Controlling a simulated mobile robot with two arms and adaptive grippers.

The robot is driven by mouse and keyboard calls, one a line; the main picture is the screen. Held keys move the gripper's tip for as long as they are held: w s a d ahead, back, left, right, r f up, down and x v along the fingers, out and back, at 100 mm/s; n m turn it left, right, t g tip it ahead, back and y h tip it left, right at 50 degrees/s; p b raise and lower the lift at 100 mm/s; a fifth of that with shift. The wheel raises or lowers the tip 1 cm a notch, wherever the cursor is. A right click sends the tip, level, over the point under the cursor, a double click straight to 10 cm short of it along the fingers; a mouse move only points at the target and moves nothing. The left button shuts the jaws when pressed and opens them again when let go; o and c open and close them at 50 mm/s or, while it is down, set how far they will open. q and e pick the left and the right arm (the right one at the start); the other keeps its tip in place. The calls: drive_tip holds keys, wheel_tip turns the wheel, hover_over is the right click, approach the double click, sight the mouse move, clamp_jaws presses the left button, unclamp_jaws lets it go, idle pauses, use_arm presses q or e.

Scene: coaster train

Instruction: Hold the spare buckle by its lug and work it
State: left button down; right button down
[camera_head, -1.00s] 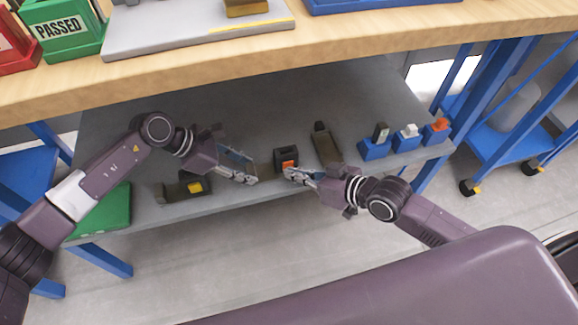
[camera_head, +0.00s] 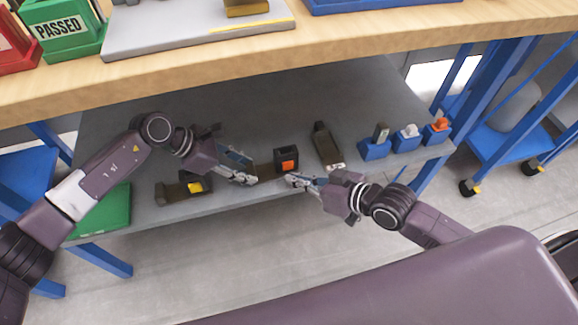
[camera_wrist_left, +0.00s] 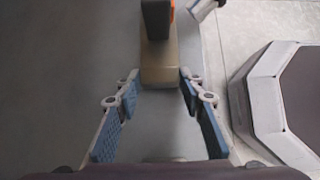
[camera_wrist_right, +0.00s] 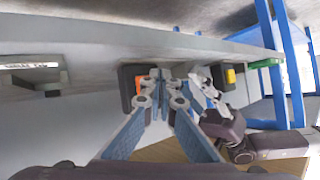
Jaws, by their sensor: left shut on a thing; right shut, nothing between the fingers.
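The buckle with the orange button (camera_head: 289,166) has a black housing (camera_head: 287,154) and a tan lug (camera_head: 264,170) pointing left, and it sits on the grey lower shelf. My left gripper (camera_head: 252,179) is shut on the lug. In the left wrist view the lug (camera_wrist_left: 159,66) lies between the fingertips, with the dark housing (camera_wrist_left: 155,18) beyond. My right gripper (camera_head: 291,180) is shut and empty, just in front of the orange button and a little below it. In the right wrist view its closed tips (camera_wrist_right: 160,78) partly cover the orange button (camera_wrist_right: 140,82) and housing.
A buckle with a yellow button (camera_head: 195,187) lies left of my left gripper. Another dark buckle-like piece (camera_head: 326,143) lies to the right. Several blue blocks (camera_head: 374,149) with coloured tops stand at the shelf's right end. The wooden worktop (camera_head: 330,38) overhangs the shelf.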

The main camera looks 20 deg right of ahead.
drive_tip(key=s, duration=0.5)
idle(0.7)
use_arm(q)
drive_tip(key=c, duration=1.2)
unclamp_jaws()
drive_tip(key=v, duration=1.2)
drive_tip(key=s+p, duration=0.3)
drive_tip(key=s, duration=1.1)
drive_tip(key=shift+f, duration=0.1)
use_arm(e)
wheel_tip(320, 180, up, 3)
drive_tip(key=shift+r, duration=0.1)
